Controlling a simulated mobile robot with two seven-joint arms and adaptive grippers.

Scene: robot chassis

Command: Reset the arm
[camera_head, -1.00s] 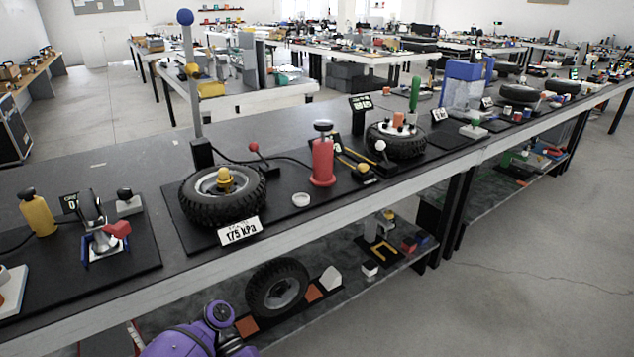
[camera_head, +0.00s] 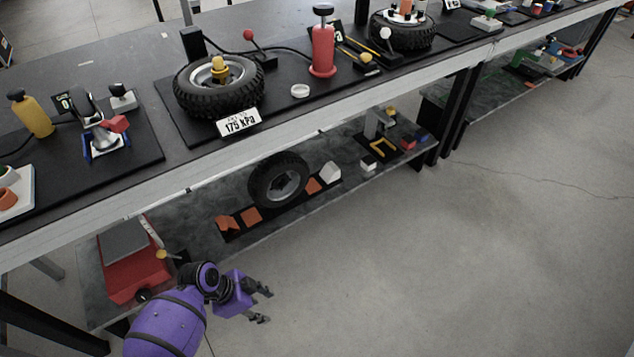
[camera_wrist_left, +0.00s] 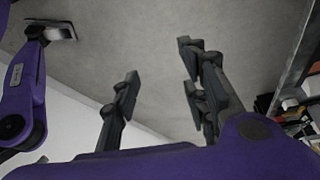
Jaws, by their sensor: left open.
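My left gripper (camera_head: 268,305) is open and empty. It hangs over bare concrete floor, in front of the bench's lower shelf (camera_head: 205,215), touching nothing. In the left wrist view its spread fingers (camera_wrist_left: 160,82) have only floor and a pale surface behind them. My purple left arm comes in from the bottom left of the head view. My right gripper does not show in the head view. Another purple arm link of mine shows at the left of the wrist view, but I cannot make out a gripper on it.
The long bench (camera_head: 160,185) carries a tyre (camera_head: 190,95), a red cylinder (camera_head: 322,50) and a yellow bottle (camera_head: 38,118). Its lower shelf holds a red box (camera_head: 130,280) close to my left arm and another tyre (camera_head: 250,185). The floor at the right is clear.

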